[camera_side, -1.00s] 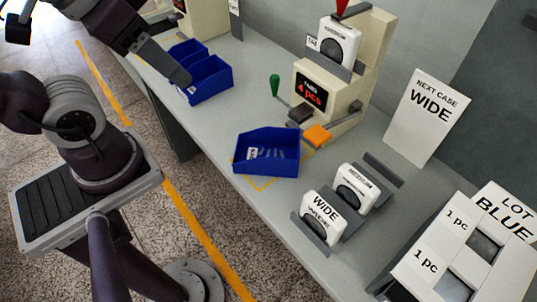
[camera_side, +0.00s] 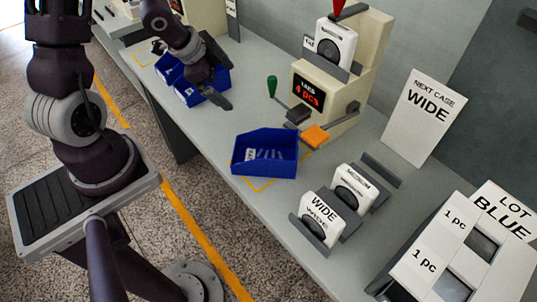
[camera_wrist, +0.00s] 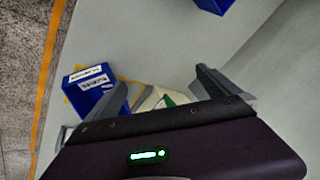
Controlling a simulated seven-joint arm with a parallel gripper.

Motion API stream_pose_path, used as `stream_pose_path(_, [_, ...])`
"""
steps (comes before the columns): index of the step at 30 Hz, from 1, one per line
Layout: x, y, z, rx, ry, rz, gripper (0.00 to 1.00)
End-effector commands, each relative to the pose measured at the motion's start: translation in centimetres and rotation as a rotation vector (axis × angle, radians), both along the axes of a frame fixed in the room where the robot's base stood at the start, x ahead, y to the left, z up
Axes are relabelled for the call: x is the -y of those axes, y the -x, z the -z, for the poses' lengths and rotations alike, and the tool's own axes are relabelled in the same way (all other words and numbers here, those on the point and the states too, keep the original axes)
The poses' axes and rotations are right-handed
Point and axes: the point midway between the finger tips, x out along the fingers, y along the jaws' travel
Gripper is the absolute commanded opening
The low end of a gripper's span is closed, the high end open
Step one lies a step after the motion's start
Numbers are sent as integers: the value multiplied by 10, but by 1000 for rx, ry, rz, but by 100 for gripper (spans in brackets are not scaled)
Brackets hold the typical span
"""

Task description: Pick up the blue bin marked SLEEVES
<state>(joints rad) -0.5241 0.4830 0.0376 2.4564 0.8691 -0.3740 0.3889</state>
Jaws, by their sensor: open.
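Two blue bins stand side by side at the back left of the bench in the side view, a rear one (camera_side: 170,68) and a nearer one (camera_side: 186,93). My gripper (camera_side: 222,88) is over their right side and hides part of them. In the wrist view, a blue bin (camera_wrist: 72,106) with two white labels lies beside my left finger. My gripper (camera_wrist: 160,80) is open, with nothing seen held between its fingers. A third blue bin (camera_side: 256,165) stands mid-bench with striped contents and a small label. I cannot read SLEEVES on any bin.
A beige machine (camera_side: 345,85) with a green-knobbed lever (camera_side: 272,86) stands right of the bins. WIDE and MEDIUM blocks (camera_side: 322,213) stand in holders at the front. A NEXT CASE WIDE sign (camera_side: 425,110) stands at the right. Bench between the bins and middle bin is clear.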

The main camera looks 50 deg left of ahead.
Motion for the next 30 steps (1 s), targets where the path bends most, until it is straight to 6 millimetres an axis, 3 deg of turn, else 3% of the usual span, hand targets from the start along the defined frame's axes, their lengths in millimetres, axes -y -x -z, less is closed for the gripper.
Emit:
stream_pose_path(1, [9, 9, 34, -8, 88, 72, 100])
stream_pose_path(3, [32, 20, 63, 40, 238, 171, 100])
stream_pose_path(5, [53, 31, 75, 99, 366, 223, 100])
stream_pose_path(9, [89, 48, 74, 248, 606, 256, 100])
stream_pose_path(14, [105, 55, 63, 355, 741, 244, 100])
stream_pose_path(30, [172, -4, 95, 364, 752, 249, 100])
